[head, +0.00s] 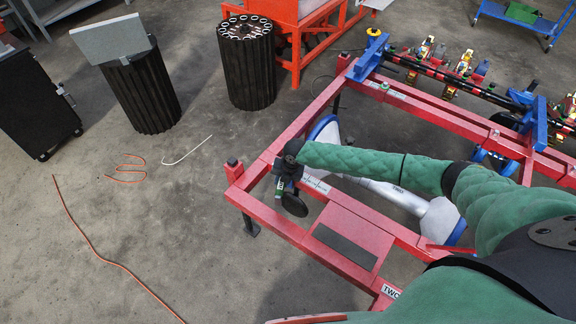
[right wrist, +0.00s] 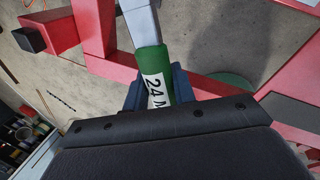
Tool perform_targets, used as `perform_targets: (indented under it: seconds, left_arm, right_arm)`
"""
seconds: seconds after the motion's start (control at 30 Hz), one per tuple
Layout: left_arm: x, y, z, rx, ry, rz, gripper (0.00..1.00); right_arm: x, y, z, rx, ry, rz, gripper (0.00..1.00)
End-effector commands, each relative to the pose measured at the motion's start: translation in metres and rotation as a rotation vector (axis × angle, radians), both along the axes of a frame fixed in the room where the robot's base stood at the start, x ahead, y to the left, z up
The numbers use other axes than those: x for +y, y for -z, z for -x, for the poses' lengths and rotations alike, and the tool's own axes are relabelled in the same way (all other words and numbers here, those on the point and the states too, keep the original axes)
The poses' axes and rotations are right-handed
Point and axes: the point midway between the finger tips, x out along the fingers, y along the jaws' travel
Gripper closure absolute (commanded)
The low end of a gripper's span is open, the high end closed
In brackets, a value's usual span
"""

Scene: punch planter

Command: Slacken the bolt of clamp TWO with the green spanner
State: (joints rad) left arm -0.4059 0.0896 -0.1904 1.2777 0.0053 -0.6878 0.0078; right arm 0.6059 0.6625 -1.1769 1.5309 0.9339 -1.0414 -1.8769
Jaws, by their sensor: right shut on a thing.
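The green spanner (right wrist: 149,62) shows in the right wrist view as a green grip with a white label reading "24" and a grey shank running up out of the picture. My right gripper (right wrist: 157,92) is shut on its green grip. In the head view my right gripper (head: 288,184) is over the near-left part of the red frame (head: 274,222), and a small green bit shows beside it. A "TWO" label (head: 390,291) is on the frame at the bottom. The bolt of clamp TWO and the spanner's head cannot be made out. My left gripper is not in view.
A shaft with brass-coloured parts (head: 440,76) lies along the frame's far side. Two black ribbed drums (head: 246,70) and a dark cabinet (head: 34,104) stand at the back left.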

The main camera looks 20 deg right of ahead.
Motion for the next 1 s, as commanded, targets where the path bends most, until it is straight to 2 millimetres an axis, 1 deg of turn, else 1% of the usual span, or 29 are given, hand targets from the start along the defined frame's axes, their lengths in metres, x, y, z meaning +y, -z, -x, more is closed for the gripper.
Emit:
perform_targets:
  seconds: [0.53,1.0]
  left_arm:
    - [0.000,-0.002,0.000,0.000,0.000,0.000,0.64]
    - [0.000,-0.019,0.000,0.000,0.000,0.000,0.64]
  right_arm:
    - [0.000,-0.003,0.000,0.000,0.000,-0.001,1.00]
    - [0.000,-0.032,0.000,-0.002,-0.001,-0.001,1.00]
